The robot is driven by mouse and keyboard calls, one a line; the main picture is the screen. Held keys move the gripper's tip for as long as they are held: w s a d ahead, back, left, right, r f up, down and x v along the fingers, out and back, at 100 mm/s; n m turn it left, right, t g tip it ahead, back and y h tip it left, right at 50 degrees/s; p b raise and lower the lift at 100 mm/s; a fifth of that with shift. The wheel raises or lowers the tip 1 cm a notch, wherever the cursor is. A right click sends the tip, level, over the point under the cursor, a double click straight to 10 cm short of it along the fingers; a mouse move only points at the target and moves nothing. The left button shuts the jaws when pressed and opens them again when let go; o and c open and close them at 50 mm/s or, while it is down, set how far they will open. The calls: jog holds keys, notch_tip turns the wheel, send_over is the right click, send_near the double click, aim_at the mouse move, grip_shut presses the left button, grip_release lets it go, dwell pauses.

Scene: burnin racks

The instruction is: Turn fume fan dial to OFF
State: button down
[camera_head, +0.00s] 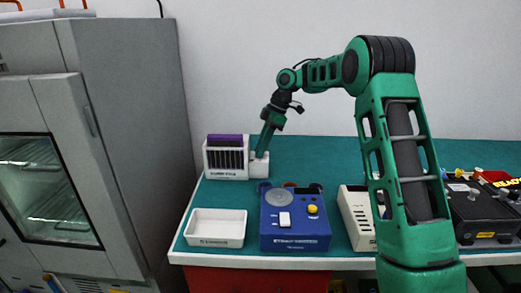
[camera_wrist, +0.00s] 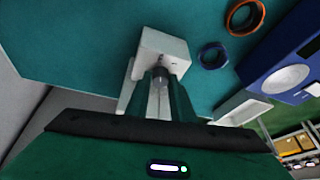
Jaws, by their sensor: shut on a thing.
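A white fume unit with a purple top and a dark slatted front (camera_head: 227,160) stands at the back left of the bench. A small white box (camera_head: 259,170) adjoins its right side; in the wrist view the box (camera_wrist: 163,48) is just beyond my fingertips. My gripper (camera_head: 262,153) points down at the top of this box; it also shows in the wrist view (camera_wrist: 160,78). It is shut on a small dark knob, taken to be the fume fan dial (camera_wrist: 160,71). The fingers hide most of the knob, and I cannot read its setting or any OFF mark.
A white tray (camera_head: 216,242) and a blue device with a grey disc and yellow knob (camera_head: 295,238) stand at the front. A blue ring (camera_wrist: 202,58) and an orange ring (camera_wrist: 232,27) lie nearby. A tall grey cabinet (camera_head: 135,130) stands left of the bench.

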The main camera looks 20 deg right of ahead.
jog(key=shift+w+d+r, duration=0.1)
jog(key=c, duration=1.8)
grip_release()
jog(key=shift+c, duration=0.2)
jog(key=v, duration=1)
jog(key=shift+r, duration=0.3)
jog(key=shift+d, duration=0.1)
